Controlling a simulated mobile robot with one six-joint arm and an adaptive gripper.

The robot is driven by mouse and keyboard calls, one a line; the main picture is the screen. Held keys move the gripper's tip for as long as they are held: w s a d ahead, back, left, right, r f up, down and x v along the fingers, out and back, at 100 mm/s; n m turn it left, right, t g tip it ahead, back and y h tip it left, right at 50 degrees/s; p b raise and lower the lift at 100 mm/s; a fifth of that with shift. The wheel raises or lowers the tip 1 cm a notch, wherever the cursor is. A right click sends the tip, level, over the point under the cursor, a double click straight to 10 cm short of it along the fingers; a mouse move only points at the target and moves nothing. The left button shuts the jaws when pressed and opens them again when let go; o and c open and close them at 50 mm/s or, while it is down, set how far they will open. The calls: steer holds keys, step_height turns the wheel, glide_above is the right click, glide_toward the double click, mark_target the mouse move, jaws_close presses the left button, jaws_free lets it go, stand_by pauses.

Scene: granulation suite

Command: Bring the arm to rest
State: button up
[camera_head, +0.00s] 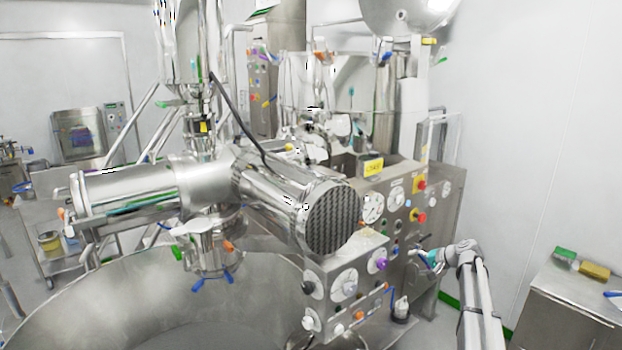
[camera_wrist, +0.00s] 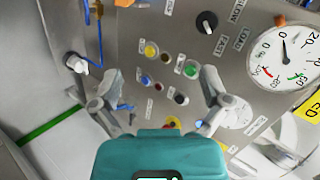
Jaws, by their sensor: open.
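My gripper (camera_head: 427,259) is at the lower right of the head view, close to the side of the steel control panel (camera_head: 440,195). In the wrist view my gripper (camera_wrist: 158,92) has its two grey fingers spread wide, with nothing between them. Beyond the fingers is the panel face (camera_wrist: 150,50) with several small coloured buttons, a black selector knob (camera_wrist: 206,22) and a round gauge (camera_wrist: 284,46). I cannot tell from these frames whether a finger touches the panel.
A large steel bowl (camera_head: 60,310) fills the lower left, under a big horizontal motor housing (camera_head: 290,195). A steel cabinet (camera_head: 570,300) with a green and a yellow item on top stands at the right. Bare wall (camera_head: 530,150) lies behind my arm.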

steer(key=s+a+f+n+g+h+b, duration=0.2)
steer(key=s+a+f, duration=0.3)
steer(key=s+a, duration=0.25)
steer(key=s+a+f+n+g+h+b, duration=0.1)
steer(key=s+a+f+n+g, duration=0.1)
steer(key=s+a+f, duration=0.5)
steer(key=s+a+f+n+g+h+b, duration=0.1)
steer(key=s, duration=0.5)
steer(key=s+a+f+g+h+b, duration=0.1)
steer(key=s+h, duration=0.1)
steer(key=s, duration=0.5)
steer(key=s+a+f+n+g+h+b, duration=0.1)
steer(key=s+a+h, duration=0.1)
steer(key=s, duration=0.5)
steer(key=shift+s+a+n, duration=0.1)
steer(key=shift+s+n, duration=0.1)
steer(key=shift+n, duration=0.1)
steer(key=shift+s, duration=0.45)
steer(key=c, duration=0.5)
steer(key=shift+c, duration=0.2)
